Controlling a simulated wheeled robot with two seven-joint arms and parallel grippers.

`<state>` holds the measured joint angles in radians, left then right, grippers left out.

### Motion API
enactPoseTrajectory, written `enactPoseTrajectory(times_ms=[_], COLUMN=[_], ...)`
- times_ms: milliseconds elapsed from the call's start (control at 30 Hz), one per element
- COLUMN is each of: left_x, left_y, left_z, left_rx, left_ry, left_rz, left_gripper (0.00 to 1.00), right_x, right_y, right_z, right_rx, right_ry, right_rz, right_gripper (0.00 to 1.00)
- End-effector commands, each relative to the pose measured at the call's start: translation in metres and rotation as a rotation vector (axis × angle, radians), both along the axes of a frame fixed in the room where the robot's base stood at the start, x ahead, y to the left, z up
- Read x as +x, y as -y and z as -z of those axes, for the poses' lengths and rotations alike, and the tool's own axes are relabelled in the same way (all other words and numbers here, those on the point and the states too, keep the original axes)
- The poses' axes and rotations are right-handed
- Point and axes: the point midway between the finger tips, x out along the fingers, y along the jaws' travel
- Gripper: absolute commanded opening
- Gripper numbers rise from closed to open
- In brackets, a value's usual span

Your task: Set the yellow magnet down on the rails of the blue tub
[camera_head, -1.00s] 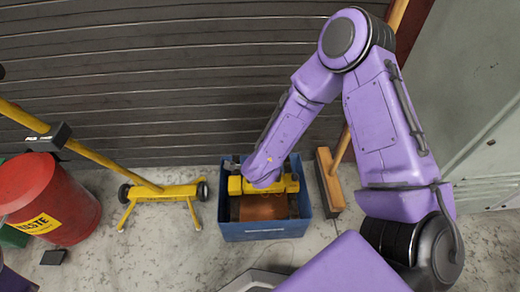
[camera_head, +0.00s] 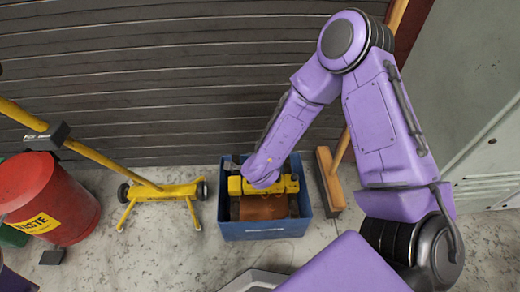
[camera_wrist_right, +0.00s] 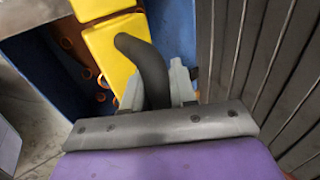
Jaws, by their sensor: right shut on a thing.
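The yellow magnet (camera_head: 289,184) is a wide block lying across the inside of the blue tub (camera_head: 262,228), toward its back half. In the right wrist view the magnet (camera_wrist_right: 110,45) shows as a yellow bar with a dark curved handle (camera_wrist_right: 143,55). My right gripper (camera_wrist_right: 170,88) is shut on this handle; its grey fingers show beside it. In the head view my purple forearm covers the gripper and part of the magnet. I cannot tell whether the magnet rests on the rails or hangs just above them. My left gripper is not in view.
Copper-coloured material (camera_head: 262,207) lies in the tub. A wooden-headed broom (camera_head: 329,182) stands close at its right. A yellow wheeled stand (camera_head: 165,192) and a red waste bin (camera_head: 45,200) are at the left. A dark slatted wall (camera_head: 150,80) rises behind the tub.

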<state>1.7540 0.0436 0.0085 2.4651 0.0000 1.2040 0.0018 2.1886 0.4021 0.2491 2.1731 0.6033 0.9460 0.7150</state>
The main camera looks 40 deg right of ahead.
Motion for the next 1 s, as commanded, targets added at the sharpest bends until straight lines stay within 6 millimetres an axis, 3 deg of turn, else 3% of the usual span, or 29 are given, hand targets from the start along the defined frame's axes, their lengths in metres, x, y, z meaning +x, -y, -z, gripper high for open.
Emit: enactPoseTrajectory(times_ms=[800, 833, 900, 1000], left_x=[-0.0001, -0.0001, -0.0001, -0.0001], left_y=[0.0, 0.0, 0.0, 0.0], left_z=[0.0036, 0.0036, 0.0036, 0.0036], left_rx=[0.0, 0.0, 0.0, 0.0], left_ry=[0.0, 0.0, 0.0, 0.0], left_rz=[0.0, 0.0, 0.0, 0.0], left_gripper=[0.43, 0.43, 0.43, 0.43], right_x=[0.0009, 0.0008, 0.0007, 0.0005], right_y=[-0.0001, -0.0001, -0.0002, -0.0001], right_z=[0.0048, 0.0048, 0.0049, 0.005], right_rx=[0.0, 0.0, 0.001, 0.001], right_ry=[0.002, 0.002, 0.002, 0.002], right_rz=[0.0, 0.0, 0.0, 0.0], right_gripper=[0.0, 0.3, 0.53, 0.56])
